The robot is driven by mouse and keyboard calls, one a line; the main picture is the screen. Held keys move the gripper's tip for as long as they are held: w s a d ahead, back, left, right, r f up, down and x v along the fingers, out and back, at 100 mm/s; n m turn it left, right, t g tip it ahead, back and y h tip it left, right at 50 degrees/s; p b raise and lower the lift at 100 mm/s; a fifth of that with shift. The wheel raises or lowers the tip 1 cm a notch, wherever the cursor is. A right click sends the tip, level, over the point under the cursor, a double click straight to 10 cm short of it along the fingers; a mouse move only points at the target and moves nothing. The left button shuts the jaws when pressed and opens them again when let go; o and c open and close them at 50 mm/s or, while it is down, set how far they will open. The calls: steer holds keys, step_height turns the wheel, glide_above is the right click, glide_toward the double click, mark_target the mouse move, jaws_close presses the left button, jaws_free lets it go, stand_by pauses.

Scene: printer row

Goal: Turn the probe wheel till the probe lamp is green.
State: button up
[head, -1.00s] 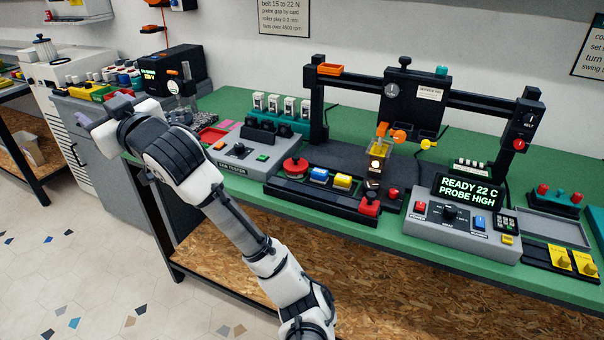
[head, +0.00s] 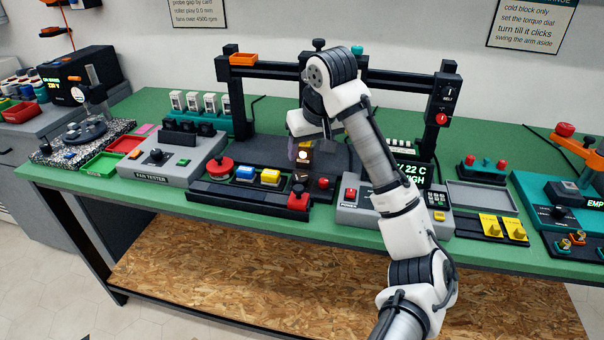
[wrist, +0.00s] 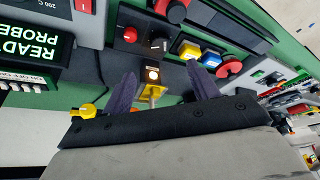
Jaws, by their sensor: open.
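My gripper (head: 308,140) hangs in front of the gantry's print head, and its fingers are apart in the wrist view (wrist: 162,72). Between them, with nothing gripped, is a yellow block (wrist: 151,90) with a thin shaft. A lamp (wrist: 152,73) on the dark part by this block glows warm white, not green; it also shows in the head view (head: 304,157). A yellow knob (wrist: 87,110) is outside the left finger. I cannot tell for sure which part is the probe wheel; my arm hides much of the head. The display (wrist: 38,47) reads "READY" and "PROBE", partly cut off.
The dark gantry (head: 236,100) stands close around my gripper. In front are a red round button (head: 220,166), a blue button (head: 246,173), a yellow button (head: 270,177) and a red knob (head: 298,200). A fan tester (head: 165,165) is to the left.

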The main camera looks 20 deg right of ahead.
mark_target(300, 177)
steer(key=x, duration=1.1)
steer(key=shift+w+f, duration=0.2)
steer(key=shift+f, duration=0.05)
steer(key=shift+c, duration=0.2)
steer(key=c, duration=0.9)
